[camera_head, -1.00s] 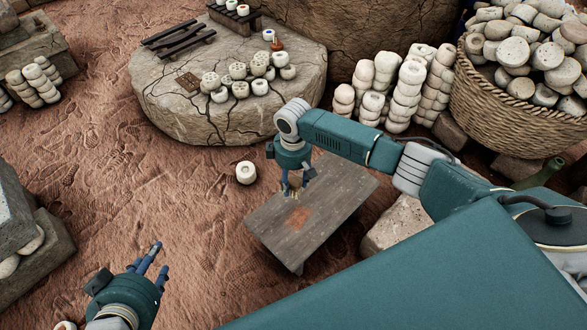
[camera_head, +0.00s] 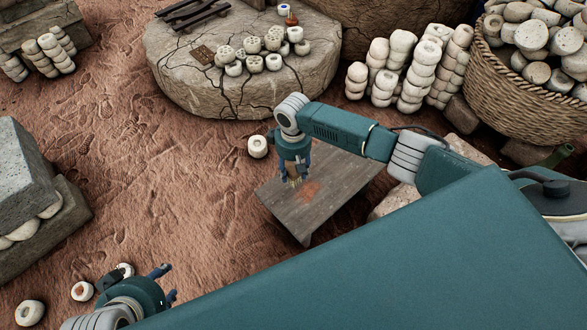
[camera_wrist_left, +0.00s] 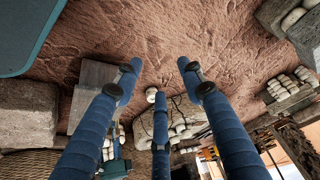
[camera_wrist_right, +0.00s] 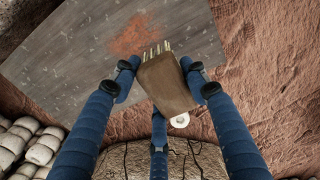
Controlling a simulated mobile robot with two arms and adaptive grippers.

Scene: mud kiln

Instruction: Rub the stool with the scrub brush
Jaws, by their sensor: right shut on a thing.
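The stool (camera_head: 335,205) is a low grey wooden plank top with a reddish stain (camera_head: 309,189) on it. My right gripper (camera_head: 295,173) is over its left part, pointing down, shut on the scrub brush (camera_wrist_right: 166,86). The brush has a brown wooden block and pale bristles facing the stool top. In the right wrist view, the bristles appear just beside the stain (camera_wrist_right: 130,36). I cannot tell whether they touch the wood. My left gripper (camera_head: 168,283) is at the lower left, away from the stool; its fingers are spread and empty in the left wrist view (camera_wrist_left: 160,72).
A cracked round stone slab (camera_head: 240,95) with small pale pots stands behind the stool. Stacked pots (camera_head: 415,75) and a wicker basket (camera_head: 525,90) are at the back right. A lone pot (camera_head: 257,147) stands near the stool's left end.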

